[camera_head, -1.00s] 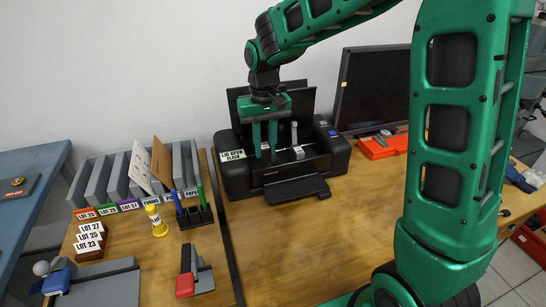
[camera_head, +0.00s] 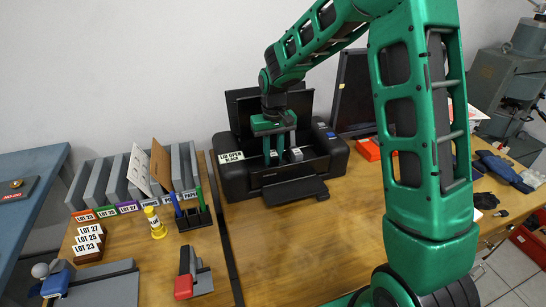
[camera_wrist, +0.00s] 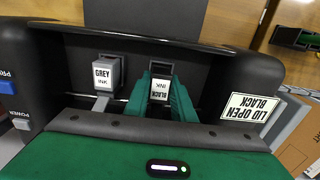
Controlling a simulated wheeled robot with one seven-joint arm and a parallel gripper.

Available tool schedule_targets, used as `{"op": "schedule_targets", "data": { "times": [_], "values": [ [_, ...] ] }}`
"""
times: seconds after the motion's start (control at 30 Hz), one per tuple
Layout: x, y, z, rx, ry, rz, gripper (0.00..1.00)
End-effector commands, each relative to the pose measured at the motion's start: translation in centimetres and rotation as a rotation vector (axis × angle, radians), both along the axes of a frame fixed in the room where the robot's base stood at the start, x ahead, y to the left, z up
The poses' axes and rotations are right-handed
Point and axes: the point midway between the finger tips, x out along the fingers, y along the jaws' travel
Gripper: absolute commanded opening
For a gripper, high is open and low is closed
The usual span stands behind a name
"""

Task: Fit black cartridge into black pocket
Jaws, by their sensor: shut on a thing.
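The black printer (camera_head: 235,180) stands on the wooden table with its lid raised. My gripper (camera_head: 274,158) points down into its open bay, left of the grey cartridge (camera_head: 296,155). In the wrist view, my gripper (camera_wrist: 162,100) is shut on the black cartridge (camera_wrist: 161,85), whose white label reads BLACK INK. The grey cartridge (camera_wrist: 105,72), labelled GREY INK, sits beside it to the left in that view. The black pocket is hidden behind the fingers and cartridge, so I cannot tell how deep the cartridge sits.
A monitor (camera_head: 354,95) stands right of the printer. A pen holder (camera_head: 195,217) and file sorter (camera_head: 115,182) stand left.

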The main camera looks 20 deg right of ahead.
Motion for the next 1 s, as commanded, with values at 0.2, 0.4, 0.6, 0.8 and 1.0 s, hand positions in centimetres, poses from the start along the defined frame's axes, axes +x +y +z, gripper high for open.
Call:
{"op": "schedule_targets", "data": {
  "times": [0.2,0.4,0.6,0.8,1.0],
  "values": [
    [-0.4,0.0,-0.7,-0.002,0.016,0.0,0.41],
    [-0.3,0.1,-0.5,-0.002,0.012,0.001,0.41],
    [-0.3,0.1,0.2,-0.001,0.009,0.001,0.41],
    [-0.2,0.1,3.3,-0.001,0.004,0.001,0.41],
    [-0.2,0.1,7.3,-0.001,0.004,0.001,0.41]
  ]
}}
